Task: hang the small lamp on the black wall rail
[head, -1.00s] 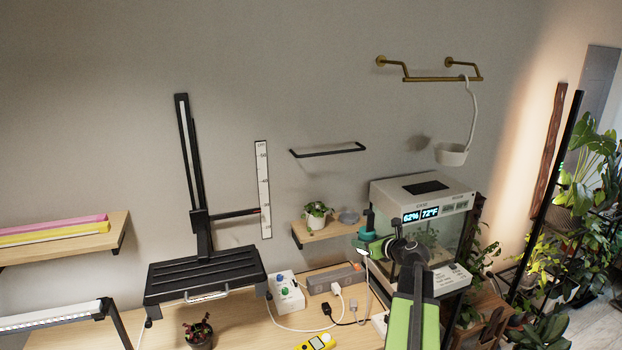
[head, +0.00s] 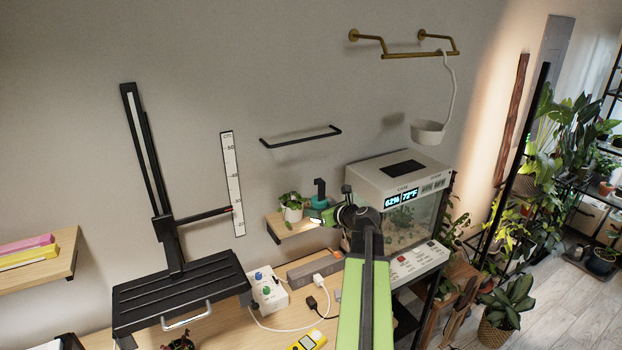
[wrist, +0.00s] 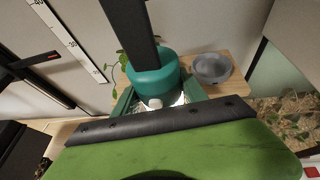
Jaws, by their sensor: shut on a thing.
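The small lamp (head: 319,202) has a teal body and a black hook strip (head: 319,186) standing up from it. My gripper (head: 325,216) is shut on the lamp in front of the small wall shelf. In the wrist view the teal lamp (wrist: 153,82) sits between green fingers (wrist: 157,102), with a lit underside and the black strip rising out of the picture. The black wall rail (head: 300,138) is a thin bar on the wall, above and slightly left of the lamp, and apart from it. The hook's top end is outside the wrist view.
A potted plant (head: 292,206) and a grey bowl (wrist: 212,68) stand on the wooden shelf (head: 283,229). A terrarium (head: 400,215) is close on the right. A brass rail (head: 420,55) holds a white hanging pot (head: 428,132). The wall around the black rail is clear.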

